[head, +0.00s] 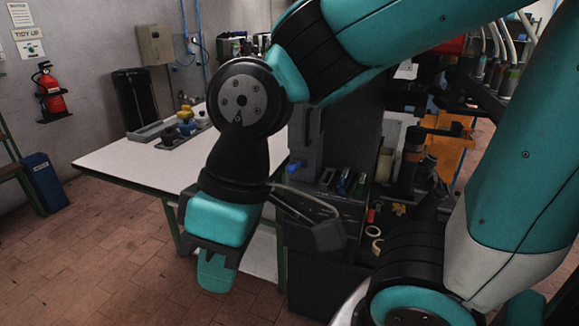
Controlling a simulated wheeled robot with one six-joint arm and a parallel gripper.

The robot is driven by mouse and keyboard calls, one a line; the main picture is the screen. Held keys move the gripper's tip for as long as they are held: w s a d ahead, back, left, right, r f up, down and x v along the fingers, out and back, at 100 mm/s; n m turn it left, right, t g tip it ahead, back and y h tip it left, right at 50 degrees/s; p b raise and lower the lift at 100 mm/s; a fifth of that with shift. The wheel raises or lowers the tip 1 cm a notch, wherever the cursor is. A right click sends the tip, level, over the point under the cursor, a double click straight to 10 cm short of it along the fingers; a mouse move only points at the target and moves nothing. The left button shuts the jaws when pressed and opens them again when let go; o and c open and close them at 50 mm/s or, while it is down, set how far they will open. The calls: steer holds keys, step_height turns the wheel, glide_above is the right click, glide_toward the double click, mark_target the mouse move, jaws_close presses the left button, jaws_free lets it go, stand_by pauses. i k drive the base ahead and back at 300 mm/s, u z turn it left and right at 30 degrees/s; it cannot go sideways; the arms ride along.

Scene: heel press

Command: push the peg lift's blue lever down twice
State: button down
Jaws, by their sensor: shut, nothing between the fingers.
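The blue lever (293,167) shows as a small blue end at the left of a dark grey upright fixture, which looks like the peg lift (309,145). The rest of the lever is hard to make out. My gripper (328,236) is dark grey and points right from my wrist. It is shut and empty. In the picture it lies below and a little right of the blue end, apart from it. I cannot tell the depth gap between them. My wrist hides part of the bench left of the lever.
A white-topped bench (125,158) extends left, with a grey tray (160,131) of coloured knobs at its back. Right of the lift are small tools, a dark cylinder (412,150) and tape rolls (375,240). Tiled floor (110,240) is clear at the lower left.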

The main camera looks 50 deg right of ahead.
mark_target(291, 168)
steer(key=k, duration=1.3)
steer(key=u, duration=0.45)
steer(key=i, duration=1.75)
steer(key=z, duration=1.2)
steer(key=i, duration=0.8)
steer(key=z, duration=0.9)
